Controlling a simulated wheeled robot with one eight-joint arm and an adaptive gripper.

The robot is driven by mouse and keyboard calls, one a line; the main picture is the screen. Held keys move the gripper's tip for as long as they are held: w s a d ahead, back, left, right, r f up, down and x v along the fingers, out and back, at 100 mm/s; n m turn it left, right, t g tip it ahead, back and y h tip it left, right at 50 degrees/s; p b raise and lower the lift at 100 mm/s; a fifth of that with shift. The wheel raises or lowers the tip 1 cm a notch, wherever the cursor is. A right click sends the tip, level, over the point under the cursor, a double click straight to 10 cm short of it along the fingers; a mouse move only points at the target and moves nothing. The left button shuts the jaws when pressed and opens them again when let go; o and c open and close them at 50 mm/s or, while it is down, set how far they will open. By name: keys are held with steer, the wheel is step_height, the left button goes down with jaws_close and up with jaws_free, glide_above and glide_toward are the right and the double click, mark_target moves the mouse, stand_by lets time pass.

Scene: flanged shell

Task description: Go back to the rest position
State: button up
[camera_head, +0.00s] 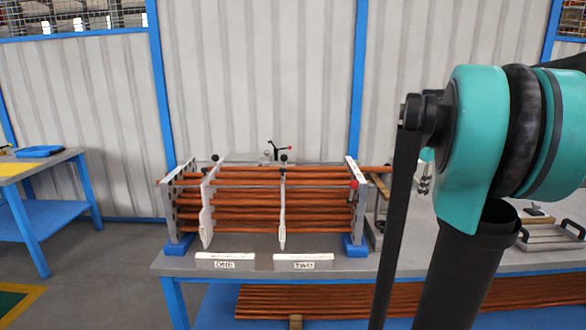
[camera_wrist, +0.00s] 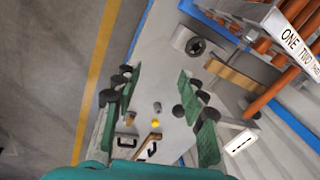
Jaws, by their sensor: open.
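My gripper (camera_wrist: 155,78) shows in the wrist view with its two green, black-knobbed fingers spread apart and nothing between them. It hangs above the grey worktop, past the end of the rack of copper tubes. In the head view my teal and black arm fills the right side. Only a small part of my gripper (camera_head: 425,178) shows there, between the black links, to the right of the rack. The rack (camera_head: 357,205) holds several horizontal copper tubes (camera_head: 245,200) between upright plates. One upper tube sticks out past the right end plate.
The grey table (camera_head: 205,262) has a blue frame, with long copper tubes (camera_head: 330,301) on its lower shelf. Labels ONE (camera_head: 224,265) and TWO (camera_head: 304,265) lie before the rack. A metal tray (camera_head: 550,237) stands at right. Another blue table (camera_head: 45,190) stands left; open floor lies between.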

steer(key=s+a+f+n, duration=0.7)
steer(key=s+a+f, duration=0.2)
steer(key=f, duration=0.5)
steer(key=s+a+f+n+t, duration=0.1)
steer(key=s+a+f+n, duration=0.7)
steer(key=s+f, duration=0.3)
step_height(320, 180, down, 3)
steer(key=shift+s+a+t, duration=0.3)
steer(key=shift+s+a, duration=0.1)
